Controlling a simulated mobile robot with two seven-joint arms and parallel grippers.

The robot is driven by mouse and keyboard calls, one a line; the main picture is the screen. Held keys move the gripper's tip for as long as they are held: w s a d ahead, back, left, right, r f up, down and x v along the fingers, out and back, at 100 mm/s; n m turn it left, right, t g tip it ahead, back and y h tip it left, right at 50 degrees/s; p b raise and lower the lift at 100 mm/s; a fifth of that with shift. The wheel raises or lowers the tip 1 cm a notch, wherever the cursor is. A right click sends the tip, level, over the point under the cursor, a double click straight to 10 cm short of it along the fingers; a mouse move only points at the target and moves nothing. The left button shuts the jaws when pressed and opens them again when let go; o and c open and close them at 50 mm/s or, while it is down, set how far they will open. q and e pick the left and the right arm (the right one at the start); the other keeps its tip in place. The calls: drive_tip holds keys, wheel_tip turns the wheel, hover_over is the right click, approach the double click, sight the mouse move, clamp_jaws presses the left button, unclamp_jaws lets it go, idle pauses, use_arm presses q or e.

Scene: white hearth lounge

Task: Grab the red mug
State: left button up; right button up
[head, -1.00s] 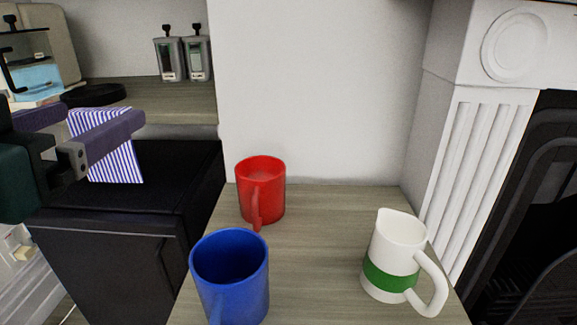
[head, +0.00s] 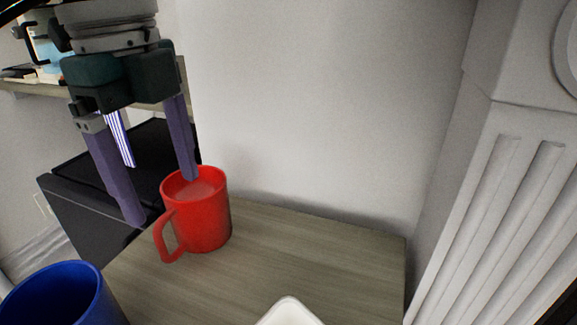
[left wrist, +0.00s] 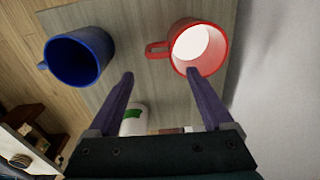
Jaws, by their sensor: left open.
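The red mug (head: 209,222) stands upright on the wooden tabletop, near its back left corner, with its handle toward the lower left in the head view. My left gripper (head: 161,202) points down over it, open and empty. One finger's tip overlaps the mug's mouth in the head view; the other is left of the mug, beyond the handle. In the left wrist view the red mug (left wrist: 212,72) lies just past the right fingertip, its handle pointing left between the fingers (left wrist: 160,75). I cannot tell whether a finger touches the mug. My right gripper is not in view.
A blue mug (head: 62,298) stands front left on the tabletop (head: 300,245); it also shows in the left wrist view (left wrist: 80,57). The white jug (head: 289,312) with a green band is at the front. A wall is behind; the tabletop's right side is clear.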

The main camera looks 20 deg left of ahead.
sight(175, 252)
use_arm(q)
drive_tip(key=shift+a+f+y, duration=0.15)
drive_tip(key=shift+a+y, duration=0.15)
drive_tip(key=shift+a, duration=0.2)
drive_tip(key=f, duration=0.2)
drive_tip(key=f+b, duration=0.1)
drive_tip(key=shift+s+a+f, duration=0.15)
drive_tip(key=shift+s+f, duration=0.05)
drive_tip(key=shift+f, duration=0.15)
wheel_tip(175, 252, down, 6)
drive_tip(key=shift+w+r+b, duration=0.1)
drive_tip(key=shift+w+b, duration=0.05)
drive_tip(key=shift+b, duration=1)
clamp_jaws()
